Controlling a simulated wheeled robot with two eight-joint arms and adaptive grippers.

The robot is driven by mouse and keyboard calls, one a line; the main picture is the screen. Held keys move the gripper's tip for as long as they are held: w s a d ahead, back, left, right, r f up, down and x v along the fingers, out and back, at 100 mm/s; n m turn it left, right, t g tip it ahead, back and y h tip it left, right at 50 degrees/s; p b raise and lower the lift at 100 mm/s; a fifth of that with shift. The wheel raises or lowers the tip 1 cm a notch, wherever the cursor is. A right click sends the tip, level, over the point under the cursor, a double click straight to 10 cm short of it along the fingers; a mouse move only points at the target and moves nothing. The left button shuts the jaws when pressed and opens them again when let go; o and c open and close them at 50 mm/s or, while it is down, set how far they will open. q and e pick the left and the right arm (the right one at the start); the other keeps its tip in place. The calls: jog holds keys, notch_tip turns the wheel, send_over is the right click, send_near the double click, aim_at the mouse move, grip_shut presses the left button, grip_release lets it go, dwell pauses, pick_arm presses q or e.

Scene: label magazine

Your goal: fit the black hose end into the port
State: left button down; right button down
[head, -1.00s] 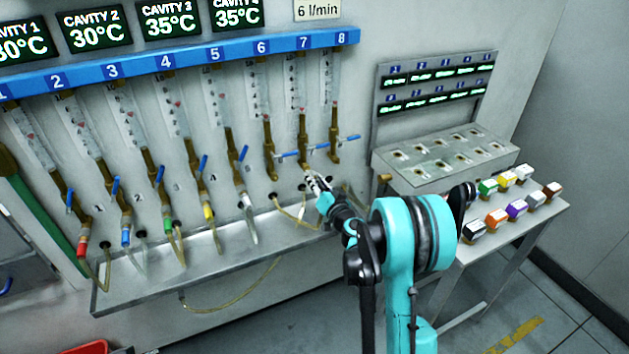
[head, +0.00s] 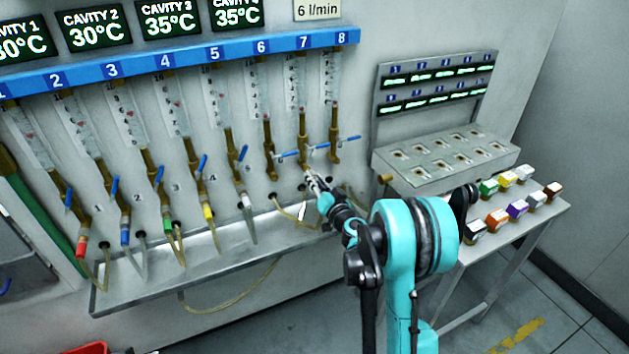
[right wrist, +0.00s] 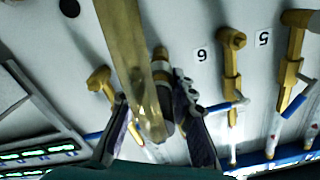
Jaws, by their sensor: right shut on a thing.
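My right gripper (head: 313,181) is just under the lower end of the brass valve under number 7 (head: 304,150). In the right wrist view, its two fingers (right wrist: 160,125) stand on either side of a clear yellowish hose (right wrist: 125,40). A dark piece (right wrist: 166,127), seemingly the black hose end, shows beside the hose between the fingers. A brass fitting (right wrist: 160,55) shows close behind the hose. I cannot tell whether hose end and port touch, because the hose and fingers cover that spot. My left gripper is in neither view.
Valves with blue levers stand along the wall; red (head: 82,248), blue (head: 126,236), green (head: 168,224) and yellow (head: 208,212) hose ends sit on the left ones. A metal tray (head: 150,282) runs below. A table of coloured blocks (head: 490,240) stands right.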

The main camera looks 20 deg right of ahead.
jog(key=shift+w, duration=1.15)
jog(key=c, duration=1.2)
grip_release()
jog(key=shift+s, duration=0.1)
jog(key=s, duration=1.1)
jog(key=shift+s+d, duration=0.15)
jog(key=shift+s, duration=0.2)
